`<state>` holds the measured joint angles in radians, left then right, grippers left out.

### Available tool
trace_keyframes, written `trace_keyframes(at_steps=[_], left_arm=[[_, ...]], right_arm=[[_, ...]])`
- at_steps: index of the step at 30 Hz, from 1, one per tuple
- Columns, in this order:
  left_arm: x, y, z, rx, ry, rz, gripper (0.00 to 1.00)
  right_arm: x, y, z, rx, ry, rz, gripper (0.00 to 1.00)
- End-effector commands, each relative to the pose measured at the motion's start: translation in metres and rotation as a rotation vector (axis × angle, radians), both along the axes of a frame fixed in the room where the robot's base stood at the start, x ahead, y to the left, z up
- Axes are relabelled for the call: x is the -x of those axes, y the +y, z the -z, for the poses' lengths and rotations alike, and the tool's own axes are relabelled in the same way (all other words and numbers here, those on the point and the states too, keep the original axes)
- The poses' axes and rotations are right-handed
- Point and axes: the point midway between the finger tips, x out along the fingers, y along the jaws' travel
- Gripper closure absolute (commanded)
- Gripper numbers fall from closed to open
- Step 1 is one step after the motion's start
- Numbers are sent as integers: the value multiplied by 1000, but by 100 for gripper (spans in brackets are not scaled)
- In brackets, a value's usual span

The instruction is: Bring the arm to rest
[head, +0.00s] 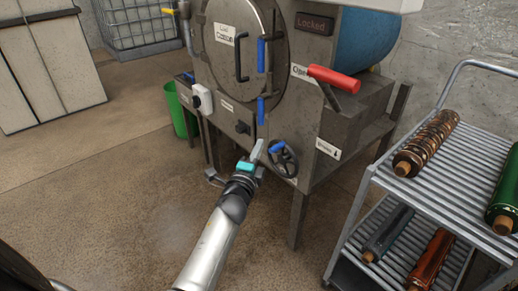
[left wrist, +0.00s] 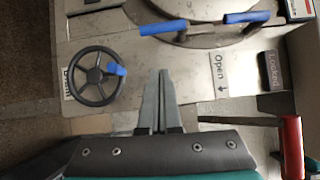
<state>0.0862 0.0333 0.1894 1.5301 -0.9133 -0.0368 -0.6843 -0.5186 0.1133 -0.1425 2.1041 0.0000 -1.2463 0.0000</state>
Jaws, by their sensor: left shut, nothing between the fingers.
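My left gripper (head: 257,151) is shut and empty, its two fingers together. In the head view it is in front of the machine (head: 227,94), just left of the small black handwheel (head: 289,165) with a blue knob. In the left wrist view the closed fingers (left wrist: 158,80) point at the machine front, beside the handwheel (left wrist: 95,76). I cannot tell from these views whether the fingertips touch the machine. My right gripper is in neither view.
The machine has a round door (head: 240,38) with blue-gripped handles and a red-handled lever (head: 334,77). A "Locked" display (head: 314,24) is above. A metal cart (head: 457,163) with rolled rugs stands right. A green bin (head: 178,112) stands left.

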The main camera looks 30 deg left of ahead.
Motion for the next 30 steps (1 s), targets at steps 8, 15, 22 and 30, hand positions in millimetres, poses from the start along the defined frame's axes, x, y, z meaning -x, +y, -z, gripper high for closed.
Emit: trace_keyframes(at_steps=[8,15,22,30], left_arm=[[0,0,0,1,1,0,100],[11,-12,45,145,100,19,100],[66,-36,151,485,338,-14,100],[181,-56,258,848,623,-198,100]], right_arm=[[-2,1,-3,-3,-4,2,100],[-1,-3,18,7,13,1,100],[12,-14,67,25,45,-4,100],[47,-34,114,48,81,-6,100]])
